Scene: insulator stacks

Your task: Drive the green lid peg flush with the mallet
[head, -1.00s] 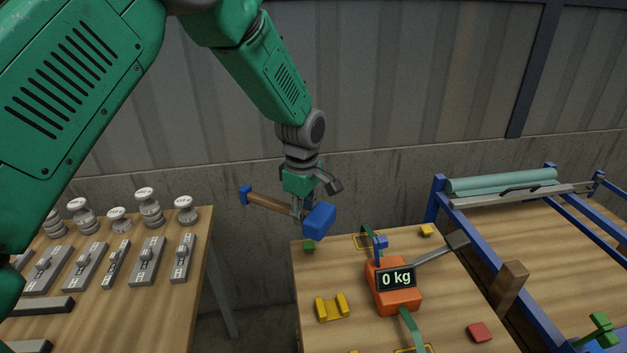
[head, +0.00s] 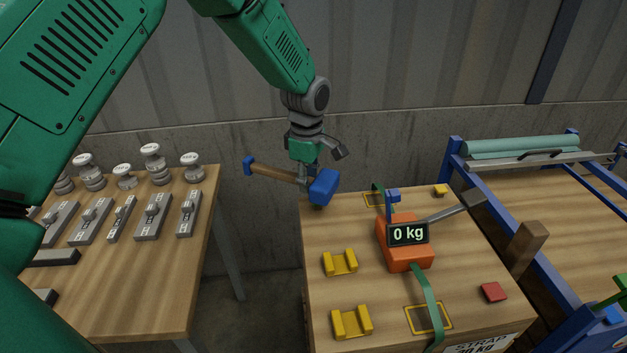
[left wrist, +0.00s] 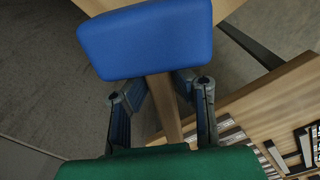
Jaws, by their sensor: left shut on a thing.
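My left gripper (head: 304,177) is shut on the wooden handle of the mallet (head: 324,186), close to its blue head. The handle points left in the head view and ends in a blue cap. The mallet head is over the far left corner of the crate lid (head: 345,225). The green lid peg (head: 317,206) is mostly hidden under the head; only a sliver shows. I cannot tell whether they touch. In the left wrist view the blue mallet head (left wrist: 145,40) lies beyond both fingers, with the handle between them. My right gripper is not in view.
An orange scale (head: 407,262) reading 0 kg, with a green strap, sits on the lid. Yellow brackets (head: 341,263) and a red block (head: 493,292) lie there too. A table of insulators (head: 145,270) stands left, and a blue-framed rack (head: 545,260) right.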

